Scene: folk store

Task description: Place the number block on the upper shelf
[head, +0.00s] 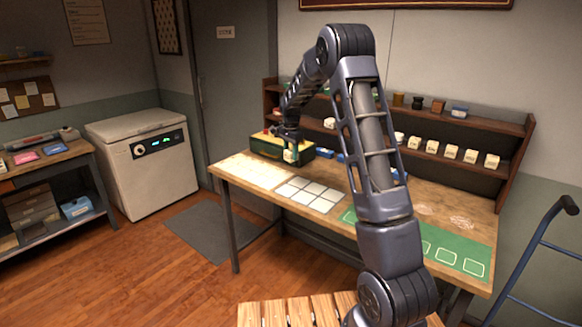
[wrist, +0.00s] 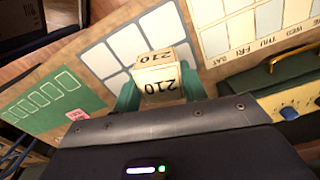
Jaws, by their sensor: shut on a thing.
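The number block (wrist: 158,76) is cream-coloured and printed "210" on two visible faces. My gripper (wrist: 159,91) has its green fingers shut on either side of it. In the head view, my gripper (head: 290,151) hangs over the back left of the workbench, close to a dark green box, with the block (head: 291,158) small between its fingers. The gap beneath the block is hard to judge. The wooden shelf unit stands along the back of the bench. Its upper shelf (head: 490,125) holds a few small dark jars and a blue-and-white block. My arm hides its middle.
Several white blocks (head: 450,151) stand in a row on the lower shelf. The green toolbox (head: 265,146) is beside my gripper. A grey-tiled pad (head: 308,194), a calendar sheet (wrist: 255,25) and a green mat (head: 450,240) lie on the bench (head: 237,165). The upper shelf's right end looks bare.

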